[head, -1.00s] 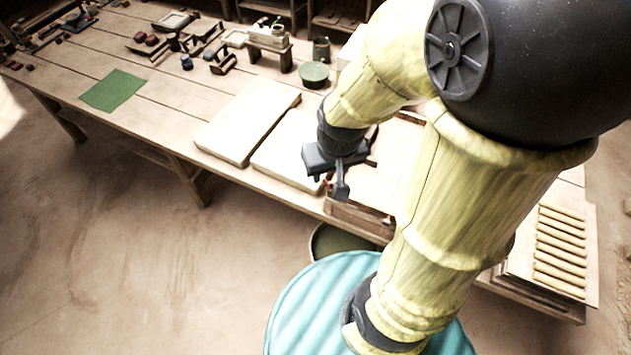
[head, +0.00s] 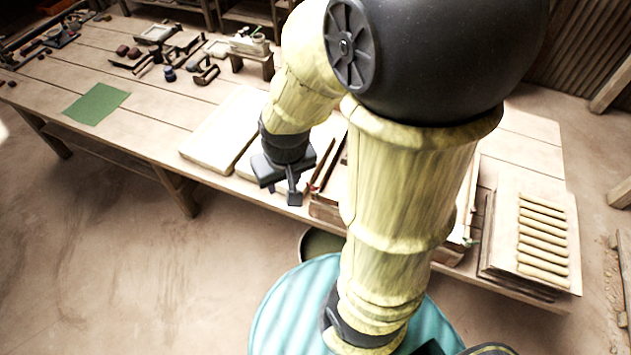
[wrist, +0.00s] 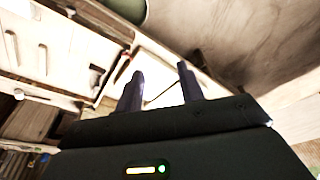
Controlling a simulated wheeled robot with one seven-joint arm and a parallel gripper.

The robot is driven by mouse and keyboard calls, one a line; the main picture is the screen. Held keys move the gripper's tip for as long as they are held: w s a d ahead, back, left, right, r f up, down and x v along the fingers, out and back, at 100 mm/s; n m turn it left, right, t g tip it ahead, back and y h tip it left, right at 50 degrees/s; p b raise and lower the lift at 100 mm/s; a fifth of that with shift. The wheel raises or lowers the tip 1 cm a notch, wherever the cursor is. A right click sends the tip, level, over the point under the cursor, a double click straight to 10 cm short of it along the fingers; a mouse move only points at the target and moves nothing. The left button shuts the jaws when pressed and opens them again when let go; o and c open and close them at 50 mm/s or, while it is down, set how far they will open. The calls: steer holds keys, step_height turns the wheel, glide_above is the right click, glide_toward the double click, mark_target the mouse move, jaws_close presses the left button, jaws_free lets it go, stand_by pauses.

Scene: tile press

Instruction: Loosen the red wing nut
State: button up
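My gripper (head: 292,196) points down near the front edge of the workbench (head: 150,128), beside a wooden frame (head: 325,211) partly hidden behind my arm. In the wrist view my gripper (wrist: 160,70) shows two dark fingers spread apart with nothing between them. I cannot clearly make out the red wing nut in either view. Small reddish marks show by the wooden frame, too small to identify.
Pale slabs (head: 215,132) lie left of my gripper. A green cloth (head: 97,103) and several small tools lie farther left. A board with several clay rolls (head: 543,235) is at the right end. A round bin (head: 318,243) stands below the front edge.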

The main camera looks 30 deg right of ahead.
mark_target(314, 186)
steer(key=w+d+f+m+y, duration=0.1)
steer(key=w+d+f+m, duration=0.2)
steer(key=d+m, duration=0.4)
steer(key=w+d+f+m+g+y+b, duration=0.1)
steer(key=w+d+f+m+y, duration=0.1)
steer(key=d+m, duration=0.4)
steer(key=w+d+f+m+y, duration=0.1)
steer(key=w+d+f+m, duration=0.2)
steer(key=d+m, duration=0.4)
steer(key=shift+w+d+f+m+b, duration=0.3)
steer(key=shift+w+m+b, duration=0.1)
steer(key=shift+w, duration=0.45)
steer(key=shift+f, duration=0.1)
steer(key=p+x, duration=0.1)
steer(key=x, duration=0.4)
steer(key=p+x, duration=0.1)
steer(key=x, duration=0.5)
steer(key=p+x, duration=0.1)
steer(key=x, duration=0.5)
steer(key=shift+s+a+f, duration=0.1)
steer(key=shift+s+a, duration=0.2)
